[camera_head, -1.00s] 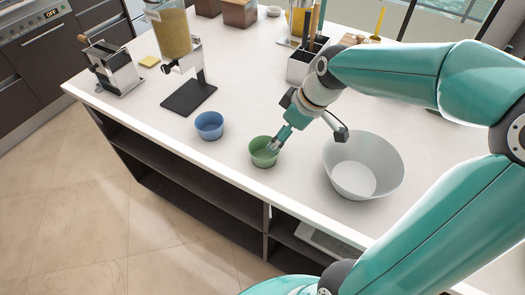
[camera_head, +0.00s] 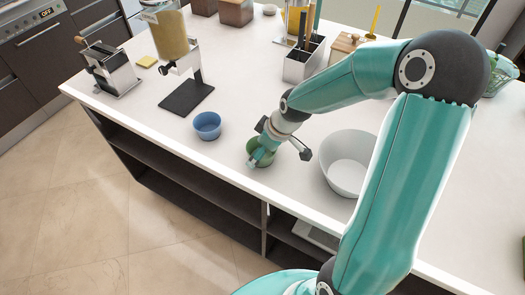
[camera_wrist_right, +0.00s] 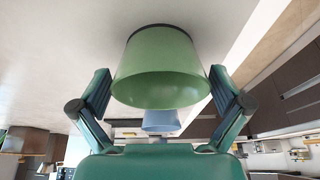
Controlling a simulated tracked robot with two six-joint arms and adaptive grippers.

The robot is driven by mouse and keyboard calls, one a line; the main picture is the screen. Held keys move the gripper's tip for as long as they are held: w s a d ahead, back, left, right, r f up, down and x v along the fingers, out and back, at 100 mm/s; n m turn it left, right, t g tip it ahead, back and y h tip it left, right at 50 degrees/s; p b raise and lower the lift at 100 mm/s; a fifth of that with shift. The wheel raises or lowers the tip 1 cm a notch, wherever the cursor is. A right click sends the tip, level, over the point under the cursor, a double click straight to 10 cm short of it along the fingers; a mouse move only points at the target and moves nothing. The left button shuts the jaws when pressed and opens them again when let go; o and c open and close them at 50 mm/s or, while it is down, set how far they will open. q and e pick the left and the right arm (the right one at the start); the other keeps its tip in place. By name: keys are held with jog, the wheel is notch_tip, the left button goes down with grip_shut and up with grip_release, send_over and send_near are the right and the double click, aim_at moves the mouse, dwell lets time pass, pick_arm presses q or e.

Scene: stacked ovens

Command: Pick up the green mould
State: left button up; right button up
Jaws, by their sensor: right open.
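The green mould (camera_head: 262,148) is a small green cup standing on the white counter, partly hidden by my right gripper (camera_head: 256,160) in the head view. In the right wrist view the green mould (camera_wrist_right: 160,70) fills the middle, between the two fingers of my right gripper (camera_wrist_right: 160,105). The fingers stand apart, one on each side of the cup, with a visible gap on each side near its rim. My left gripper is not in either view.
A blue cup (camera_head: 207,126) stands to the left of the mould. A large white bowl (camera_head: 345,172) stands to its right. A dispenser (camera_head: 187,97) and a utensil holder (camera_head: 303,62) are further back. The counter's front edge (camera_head: 215,172) is close.

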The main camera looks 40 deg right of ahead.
jog(key=c, duration=1.2)
jog(key=shift+r, duration=0.1)
